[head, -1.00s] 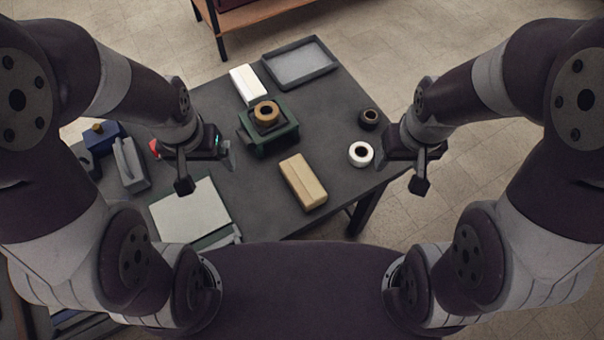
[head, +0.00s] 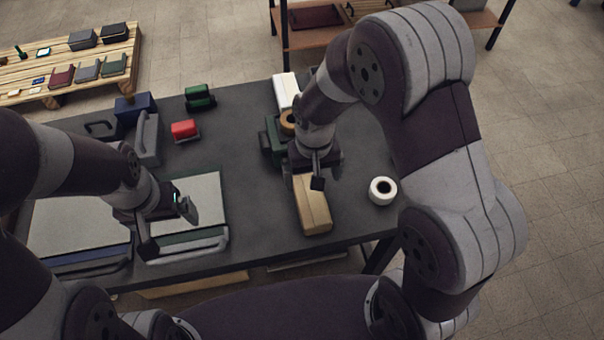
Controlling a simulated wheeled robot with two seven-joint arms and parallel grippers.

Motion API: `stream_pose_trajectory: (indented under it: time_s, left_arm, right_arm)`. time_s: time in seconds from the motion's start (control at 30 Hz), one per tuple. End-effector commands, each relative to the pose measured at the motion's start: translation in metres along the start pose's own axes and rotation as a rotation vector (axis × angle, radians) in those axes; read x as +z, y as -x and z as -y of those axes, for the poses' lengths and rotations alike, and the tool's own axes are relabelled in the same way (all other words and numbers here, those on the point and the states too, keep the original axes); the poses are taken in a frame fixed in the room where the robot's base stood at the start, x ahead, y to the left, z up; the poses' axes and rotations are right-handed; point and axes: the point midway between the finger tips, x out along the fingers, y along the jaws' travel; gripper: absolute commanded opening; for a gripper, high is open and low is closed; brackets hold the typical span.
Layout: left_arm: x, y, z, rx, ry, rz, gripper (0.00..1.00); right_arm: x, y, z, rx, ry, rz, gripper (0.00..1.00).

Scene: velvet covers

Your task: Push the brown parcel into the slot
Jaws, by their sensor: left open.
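The brown parcel, a tan box (head: 313,211), lies on the dark table in the head view, right of centre near the front edge. My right gripper (head: 318,176) hangs over or just beyond the parcel's far end; I cannot tell whether they touch or how wide its jaws are. My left gripper (head: 169,226) is open and empty, above the pale flat board at the left front, well left of the parcel. I cannot make out a slot; my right arm hides part of the table.
A green fixture (head: 269,146) with a brown roll stands behind the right gripper, partly hidden. A white box (head: 286,90) is behind it. A white tape roll (head: 382,191) lies right of the parcel. Red (head: 184,130), green (head: 199,97) and blue (head: 134,107) items stand at left. Bare table lies between.

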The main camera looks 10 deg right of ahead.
Motion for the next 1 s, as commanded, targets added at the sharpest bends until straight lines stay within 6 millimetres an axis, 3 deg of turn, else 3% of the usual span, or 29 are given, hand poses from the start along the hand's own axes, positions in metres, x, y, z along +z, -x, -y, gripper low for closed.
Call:
stream_pose_trajectory:
  time_s: [0.3, 0.5, 0.67, 0.9, 0.93, 1.0]
  left_arm:
    - [0.0, 0.001, 0.0, 0.0, 0.0, 0.0, 0.97]
    - [0.0, 0.002, 0.0, 0.0, 0.0, 0.0, 0.97]
    - [0.0, 0.002, 0.0, 0.0, 0.0, 0.0, 0.97]
    - [0.0, 0.002, 0.0, 0.0, 0.0, 0.0, 0.97]
    - [0.0, 0.002, 0.0, 0.0, 0.0, 0.0, 0.97]
    - [0.0, 0.002, 0.0, 0.0, 0.0, 0.0, 0.97]
  right_arm:
    - [0.002, -0.071, -0.001, 0.002, -0.001, 0.006, 1.0]
    - [0.001, -0.108, -0.001, 0.001, -0.001, 0.002, 1.0]
    - [0.001, -0.12, -0.001, 0.0, -0.001, 0.001, 1.0]
    - [0.001, -0.121, 0.0, 0.0, -0.001, -0.001, 1.0]
    - [0.001, -0.121, 0.0, 0.0, -0.001, 0.0, 0.94]
    - [0.001, -0.121, -0.001, 0.0, -0.001, 0.0, 0.71]
